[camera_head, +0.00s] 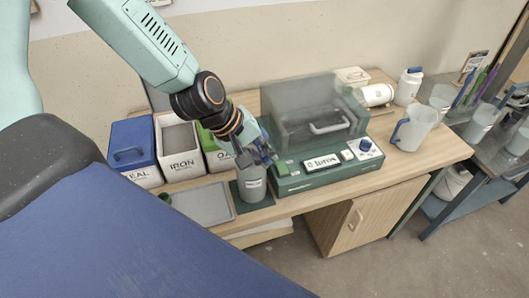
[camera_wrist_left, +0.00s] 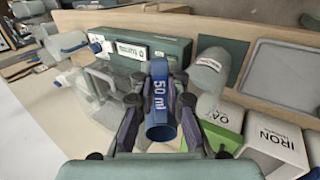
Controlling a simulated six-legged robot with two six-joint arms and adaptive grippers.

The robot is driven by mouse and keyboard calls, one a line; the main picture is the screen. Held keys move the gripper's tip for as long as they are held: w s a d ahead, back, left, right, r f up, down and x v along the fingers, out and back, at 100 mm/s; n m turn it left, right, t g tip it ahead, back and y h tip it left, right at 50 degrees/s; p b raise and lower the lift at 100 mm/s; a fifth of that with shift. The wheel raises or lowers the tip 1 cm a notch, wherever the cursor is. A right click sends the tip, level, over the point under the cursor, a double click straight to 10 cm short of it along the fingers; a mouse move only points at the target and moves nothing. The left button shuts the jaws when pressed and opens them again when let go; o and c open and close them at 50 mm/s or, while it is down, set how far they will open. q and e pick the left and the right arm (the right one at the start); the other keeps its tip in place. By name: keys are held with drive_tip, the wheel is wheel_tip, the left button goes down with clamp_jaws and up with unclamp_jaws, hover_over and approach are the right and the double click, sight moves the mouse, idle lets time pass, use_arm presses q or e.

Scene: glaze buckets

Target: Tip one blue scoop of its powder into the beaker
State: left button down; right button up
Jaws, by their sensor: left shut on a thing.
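My left gripper (camera_head: 256,160) is shut on the blue scoop, just above the beaker in the head view. The blue scoop (camera_wrist_left: 160,100), marked "50 ml", sits between the fingers in the left wrist view. Its round cup points toward the bottom of that view, and I cannot make out powder in it. In the head view the fingers mostly hide the scoop. The grey beaker (camera_head: 252,187) with a pale label stands upright on a dark green mat. It also shows in the left wrist view (camera_wrist_left: 208,72), beside the scoop and apart from it. My right gripper is out of view.
A green balance (camera_head: 320,180) with a clear hood (camera_head: 305,110) stands right of the beaker. Left are a blue bin (camera_head: 133,152), the IRON bin (camera_head: 180,165), a green bin (camera_head: 214,150) and a grey tray (camera_head: 203,205). A jug (camera_head: 412,130) stands at the right.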

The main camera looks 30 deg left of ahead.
use_arm(q)
drive_tip(key=shift+r+g+y+p, duration=0.65)
drive_tip(key=shift+g+y+p, duration=0.2)
drive_tip(key=shift+p, duration=0.45)
drive_tip(key=g+p, duration=0.1)
drive_tip(key=p, duration=0.2)
drive_tip(key=shift+r+y, duration=0.2)
drive_tip(key=shift+y, duration=0.15)
drive_tip(key=g+y+p, duration=0.1)
drive_tip(key=p, duration=0.2)
drive_tip(key=shift+r, duration=0.25)
drive_tip(key=shift+r+g+y, duration=0.1)
drive_tip(key=shift+g+y, duration=0.4)
drive_tip(key=shift+g, duration=0.05)
